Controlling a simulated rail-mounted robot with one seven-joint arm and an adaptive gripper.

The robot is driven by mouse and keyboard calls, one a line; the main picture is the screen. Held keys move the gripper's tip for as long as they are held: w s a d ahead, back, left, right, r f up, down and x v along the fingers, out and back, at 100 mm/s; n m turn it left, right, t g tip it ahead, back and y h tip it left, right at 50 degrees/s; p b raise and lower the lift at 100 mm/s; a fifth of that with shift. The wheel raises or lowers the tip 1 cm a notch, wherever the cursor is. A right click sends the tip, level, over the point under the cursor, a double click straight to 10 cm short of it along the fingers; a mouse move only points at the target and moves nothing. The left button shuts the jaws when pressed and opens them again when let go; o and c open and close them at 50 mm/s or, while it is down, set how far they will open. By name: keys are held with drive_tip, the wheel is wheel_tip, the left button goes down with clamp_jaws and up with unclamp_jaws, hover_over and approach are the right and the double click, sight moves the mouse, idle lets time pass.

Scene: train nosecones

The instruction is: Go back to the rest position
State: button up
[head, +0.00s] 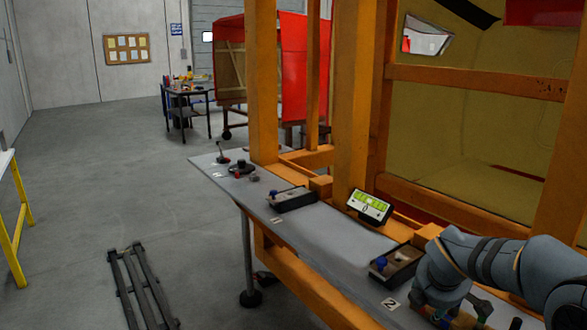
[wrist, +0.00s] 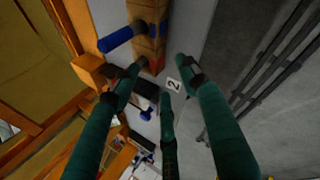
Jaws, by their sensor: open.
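My gripper (wrist: 160,82) has green fingers, spread apart with nothing between them in the wrist view. In the head view my gripper (head: 470,308) is at the lower right, partly hidden by my arm, low over the near end of the grey shelf (head: 325,235). A wooden block with blue parts (wrist: 150,30) lies just beyond the fingertips in the wrist view; I cannot tell whether a finger touches it. A small label "2" (wrist: 173,85) shows between the fingers.
A dark tray with a blue-topped item (head: 397,264) is left of my arm. Another tray (head: 292,198) and a lit display (head: 369,206) are farther along. Orange posts (head: 352,110) rise behind the shelf. Dark rails (head: 142,285) lie on the floor. Floor at left is mostly clear.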

drive_tip(key=s+a+f+y+b, duration=0.1)
drive_tip(key=s+a+f+b, duration=0.3)
drive_tip(key=f+b, duration=0.5)
drive_tip(key=s+a+f+m+g+y+b, duration=0.1)
drive_tip(key=s+a+f+b, duration=0.3)
drive_tip(key=a+f+b, duration=0.4)
drive_tip(key=s+a+f+y+b, duration=0.2)
drive_tip(key=s+a+f+b, duration=0.2)
drive_tip(key=f+b, duration=0.7)
drive_tip(key=shift+s+a+f+m+g+b, duration=0.35)
drive_tip(key=shift+a+f, duration=0.9)
drive_tip(key=shift+f, duration=2.8)
